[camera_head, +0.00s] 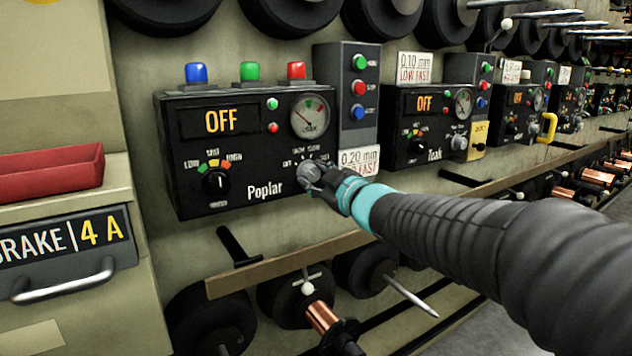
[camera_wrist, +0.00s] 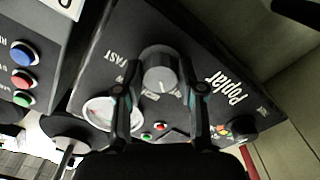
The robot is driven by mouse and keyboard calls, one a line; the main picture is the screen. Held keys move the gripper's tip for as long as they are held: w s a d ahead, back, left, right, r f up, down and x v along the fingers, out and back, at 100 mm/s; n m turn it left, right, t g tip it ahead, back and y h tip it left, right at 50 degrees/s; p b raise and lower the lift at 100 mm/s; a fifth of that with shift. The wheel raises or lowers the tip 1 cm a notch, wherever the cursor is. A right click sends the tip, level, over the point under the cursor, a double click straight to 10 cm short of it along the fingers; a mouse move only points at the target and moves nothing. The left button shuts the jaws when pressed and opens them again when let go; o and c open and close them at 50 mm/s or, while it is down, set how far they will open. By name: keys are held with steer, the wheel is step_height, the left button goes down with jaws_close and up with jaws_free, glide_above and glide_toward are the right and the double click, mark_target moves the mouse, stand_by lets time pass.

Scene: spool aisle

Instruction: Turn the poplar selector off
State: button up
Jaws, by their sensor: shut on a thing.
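The Poplar panel (camera_head: 245,150) is a black box on the wall, lettered "Poplar", with a display (camera_head: 220,121) reading OFF. Its selector (camera_wrist: 158,70) is a round grey knob at the panel's lower right, with small speed labels around it. My gripper (camera_head: 314,176) is at this knob in the head view and partly covers it and its labels. In the wrist view my gripper's two fingers (camera_wrist: 160,78) are closed on opposite sides of the knob. A pale line shows on the knob's face, but I cannot tell which label it points to.
A second black knob (camera_head: 215,183) with a coloured arc is at the panel's lower left. A round gauge (camera_head: 310,117) is above the selector. A grey button box (camera_head: 358,90) and the Teak panel (camera_head: 425,125) stand to the right. A wooden rail (camera_head: 290,265) runs below.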

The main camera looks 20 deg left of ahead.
steer(key=shift+n, duration=0.4)
steer(key=o, duration=1.1)
steer(key=shift+o, duration=0.2)
steer(key=v, duration=1.2)
